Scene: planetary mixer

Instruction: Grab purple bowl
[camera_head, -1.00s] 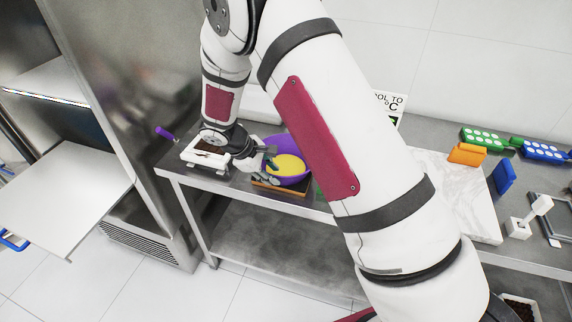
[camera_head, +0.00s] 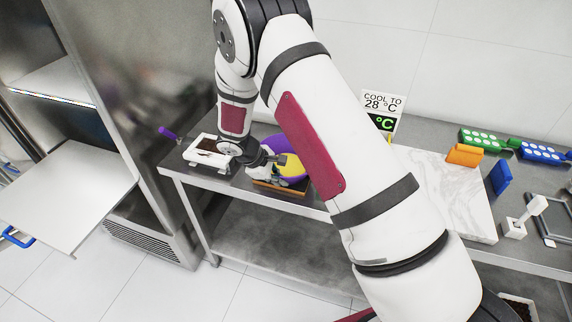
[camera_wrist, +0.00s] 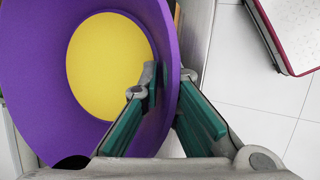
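The purple bowl (camera_head: 274,146) with a yellow inside (camera_head: 292,167) sits on an orange-brown board at the table's left part. In the wrist view the bowl (camera_wrist: 40,95) fills the left side, and its yellow bottom (camera_wrist: 105,65) shows. My gripper (camera_wrist: 170,85) straddles the bowl's right wall, one teal-padded finger inside and the other outside. The fingers stand apart with the wall between them; firm contact on both sides does not show. In the head view my gripper (camera_head: 277,160) is at the bowl's front left, and my arm hides part of the bowl's right side.
A white tray with dark contents (camera_head: 207,150) stands left of the bowl. The orange-brown board (camera_head: 280,188) lies under it. A steel cabinet (camera_head: 150,90) rises at the left. A marble slab (camera_head: 450,195) and a temperature sign (camera_head: 383,105) are to the right.

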